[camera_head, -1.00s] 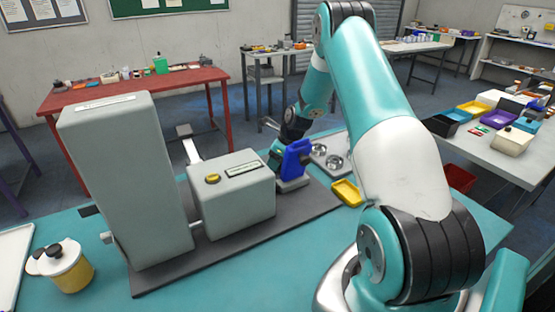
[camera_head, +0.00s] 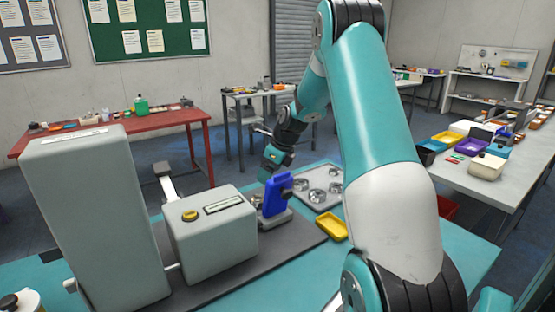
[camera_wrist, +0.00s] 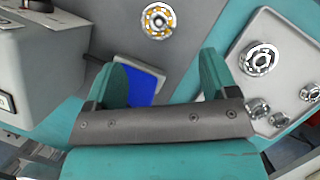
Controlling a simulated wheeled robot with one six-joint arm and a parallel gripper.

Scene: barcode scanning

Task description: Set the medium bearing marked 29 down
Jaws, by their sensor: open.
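My gripper (camera_wrist: 164,58) is open, with nothing between its two teal fingers. In the head view my gripper (camera_head: 273,168) is close behind the top of an upright blue panel (camera_head: 279,195); its fingers are largely hidden there. The blue panel (camera_wrist: 145,86) also shows between the fingers in the wrist view. A round bearing (camera_wrist: 158,20) with orange-gold parts lies on a grey surface beyond the fingertips, apart from them. A bearing shows beside the blue panel in the head view (camera_head: 257,201). No number 29 is legible, so I cannot confirm which bearing this is.
A pale tray (camera_head: 311,206) with several bearings stands right of the blue panel. A yellow tray (camera_head: 333,226) lies in front of it. A grey boxy machine (camera_head: 212,233) stands to the left, with a tall grey housing (camera_head: 100,215) beside it.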

